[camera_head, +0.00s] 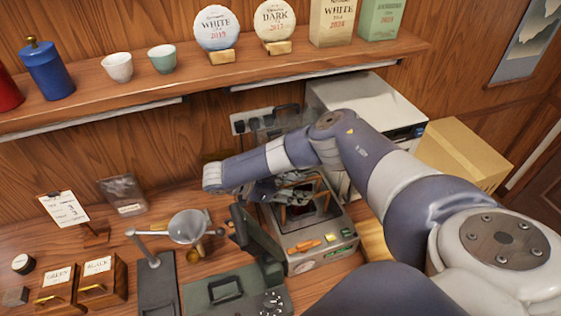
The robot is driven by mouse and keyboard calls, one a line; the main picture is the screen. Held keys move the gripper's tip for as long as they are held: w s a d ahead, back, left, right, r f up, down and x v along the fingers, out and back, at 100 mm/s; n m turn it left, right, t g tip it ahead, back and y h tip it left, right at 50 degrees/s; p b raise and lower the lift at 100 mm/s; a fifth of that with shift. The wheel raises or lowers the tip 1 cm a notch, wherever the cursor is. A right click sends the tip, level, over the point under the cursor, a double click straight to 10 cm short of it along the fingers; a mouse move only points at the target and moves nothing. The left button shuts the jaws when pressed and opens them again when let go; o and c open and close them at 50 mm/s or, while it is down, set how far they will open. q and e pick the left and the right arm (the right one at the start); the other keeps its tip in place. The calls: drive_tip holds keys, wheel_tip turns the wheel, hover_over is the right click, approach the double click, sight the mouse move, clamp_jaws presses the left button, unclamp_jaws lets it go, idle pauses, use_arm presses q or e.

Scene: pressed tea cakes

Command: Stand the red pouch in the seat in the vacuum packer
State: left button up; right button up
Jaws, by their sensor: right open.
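The vacuum packer (322,250) is a grey machine with an orange handle-like part and small buttons on its front, standing on the counter right of centre. My right arm reaches in from the right above it. My right gripper (268,191) is open, over the back left of the packer, and partly covered by my own arm. A dark recess with a brownish frame (318,186) shows in the packer's top. I cannot make out the red pouch or the seat; the arm and gripper hide part of that area. My left gripper is not in view.
A dark machine with a lever (258,243) stands close left of the packer. A white box-shaped appliance (358,92) and a cardboard box (462,152) are behind and right. A magnifier on a stand (190,228) is left. A shelf (200,78) with cups and tea cakes runs above.

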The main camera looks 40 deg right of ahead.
drive_tip(key=v, duration=1)
drive_tip(key=shift+a, duration=0.15)
drive_tip(key=shift+r, duration=0.1)
